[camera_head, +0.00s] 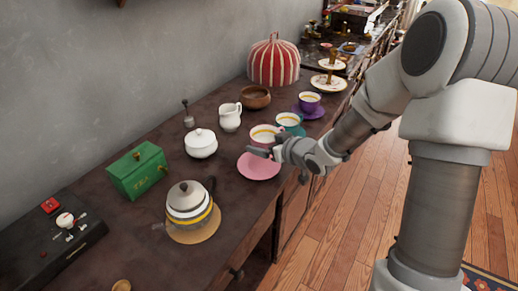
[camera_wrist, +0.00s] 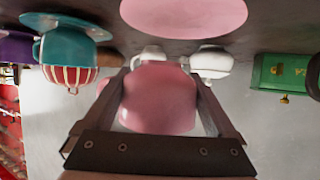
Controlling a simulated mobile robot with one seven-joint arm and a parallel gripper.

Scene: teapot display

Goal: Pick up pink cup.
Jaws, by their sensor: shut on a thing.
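The pink cup (camera_head: 262,134) is in my gripper (camera_head: 277,147), above and apart from its pink saucer (camera_head: 259,170) on the counter. In the wrist view, which looks upside down, the pink cup (camera_wrist: 158,98) fills the space between the two fingers of my gripper (camera_wrist: 158,82), one finger along each side. The pink saucer (camera_wrist: 185,14) shows at the top of that view with a gap between it and the cup. In the head view my gripper partly covers the cup's lower right side.
A teal cup (camera_head: 288,120) and a purple cup (camera_head: 309,102) stand close behind on saucers. A white sugar pot (camera_head: 201,144), white jug (camera_head: 229,117), green box (camera_head: 137,170) and striped teapot (camera_head: 188,204) stand to the left. The counter's front edge is near the saucer.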

